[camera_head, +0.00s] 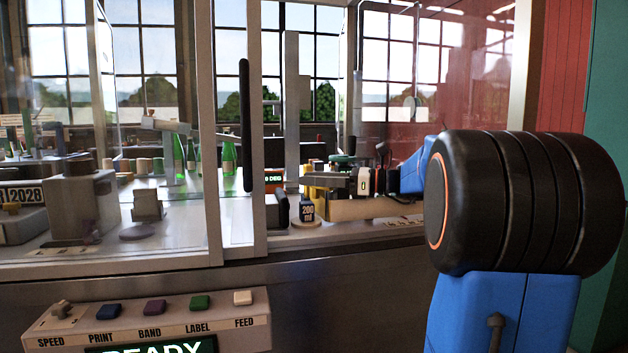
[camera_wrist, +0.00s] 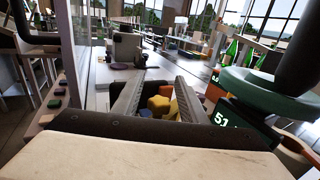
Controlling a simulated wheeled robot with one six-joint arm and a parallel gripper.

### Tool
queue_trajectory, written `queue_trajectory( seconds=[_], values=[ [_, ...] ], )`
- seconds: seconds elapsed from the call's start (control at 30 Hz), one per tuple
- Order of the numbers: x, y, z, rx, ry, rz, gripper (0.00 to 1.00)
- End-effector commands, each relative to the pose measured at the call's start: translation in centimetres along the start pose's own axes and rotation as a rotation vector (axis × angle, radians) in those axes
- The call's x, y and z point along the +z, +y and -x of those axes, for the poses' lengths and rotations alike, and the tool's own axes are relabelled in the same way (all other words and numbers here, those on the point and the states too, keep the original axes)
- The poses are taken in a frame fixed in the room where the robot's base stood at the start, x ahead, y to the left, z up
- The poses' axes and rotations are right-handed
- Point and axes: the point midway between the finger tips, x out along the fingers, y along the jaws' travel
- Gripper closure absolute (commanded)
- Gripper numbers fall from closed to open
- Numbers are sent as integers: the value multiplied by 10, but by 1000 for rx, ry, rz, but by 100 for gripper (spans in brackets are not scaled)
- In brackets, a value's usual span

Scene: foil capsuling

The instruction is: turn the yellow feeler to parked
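A yellow piece, which looks like the feeler, shows low between my fingers in the wrist view (camera_wrist: 159,104). A second yellow part lies just right of it. Yellow also shows in the head view (camera_head: 309,192), small and partly hidden by the machine parts around it. My gripper (camera_wrist: 160,84) is open, its two grey fingers apart on either side of the yellow parts. I cannot tell whether either finger touches them. The feeler's setting cannot be read in these views.
A teal disc (camera_wrist: 262,88) with a black post stands close on the right, above a green-lit display (camera_wrist: 242,126). Green bottles (camera_head: 229,160) stand behind. A guard frame with a black handle (camera_head: 245,118) is left of the work area. A button panel (camera_head: 150,318) is in front.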

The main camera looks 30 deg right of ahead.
Motion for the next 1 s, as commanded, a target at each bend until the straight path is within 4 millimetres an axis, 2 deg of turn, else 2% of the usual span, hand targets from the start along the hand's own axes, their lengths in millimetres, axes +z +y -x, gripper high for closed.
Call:
queue_trajectory(
  seconds=[0.23, 0.27, 0.4, 0.43, 0.73, 1.0],
  values=[
    [0, 0, -1, 0, 0, 0, 61],
    [0, 0, 0, 0, 0, 0, 64],
    [0, 0, 0, 0, 0, 0, 97],
    [0, 0, 0, 0, 0, 0, 100],
    [1, -1, 0, -31, -1, 1, 100],
    [1, -6, 0, -179, -1, 1, 100]
  ],
)
